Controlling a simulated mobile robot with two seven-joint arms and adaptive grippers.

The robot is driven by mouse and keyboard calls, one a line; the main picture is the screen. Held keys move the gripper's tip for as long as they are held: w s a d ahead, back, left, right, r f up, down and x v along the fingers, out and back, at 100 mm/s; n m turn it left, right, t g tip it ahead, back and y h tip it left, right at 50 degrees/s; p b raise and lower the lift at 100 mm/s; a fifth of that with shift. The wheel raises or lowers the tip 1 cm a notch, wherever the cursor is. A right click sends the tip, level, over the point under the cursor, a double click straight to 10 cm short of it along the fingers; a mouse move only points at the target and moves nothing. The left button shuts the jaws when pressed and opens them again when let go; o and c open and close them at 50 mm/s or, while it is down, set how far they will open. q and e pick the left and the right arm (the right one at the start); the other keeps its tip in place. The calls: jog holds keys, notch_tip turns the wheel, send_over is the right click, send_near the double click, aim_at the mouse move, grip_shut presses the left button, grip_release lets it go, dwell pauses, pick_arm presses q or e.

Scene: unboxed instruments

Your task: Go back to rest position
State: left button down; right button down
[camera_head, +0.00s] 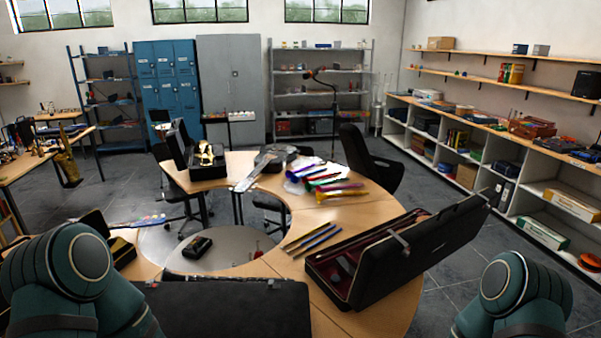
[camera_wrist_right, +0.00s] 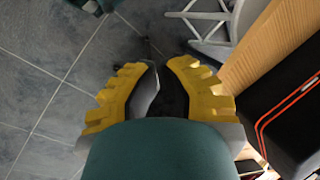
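The task names no object, only my arms. In the head view, my left arm's teal joint shows at the lower left and my right arm's teal joint at the lower right. Both grippers are out of that view. In the right wrist view, my right gripper (camera_wrist_right: 158,72) has its two yellow ribbed fingers apart, with a gap between the tips. It holds nothing that I can see and hangs above the tiled floor. My left gripper is not in view.
A ring-shaped wooden table (camera_head: 385,300) curves ahead. An open black case (camera_head: 415,258) stands on its right side, and a large black case (camera_head: 225,308) lies close in front. The table edge (camera_wrist_right: 262,58) is right of my right gripper. Floor at right is clear.

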jog(key=w+a+f+n+t+b, duration=0.2)
jog(key=f+b, duration=0.3)
jog(key=b, duration=0.6)
jog(key=shift+w+a+n, duration=0.25)
jog(key=shift+w+n, duration=0.25)
jog(key=shift+w, duration=0.4)
jog(key=shift+f, duration=0.1)
jog(key=shift+a, duration=0.1)
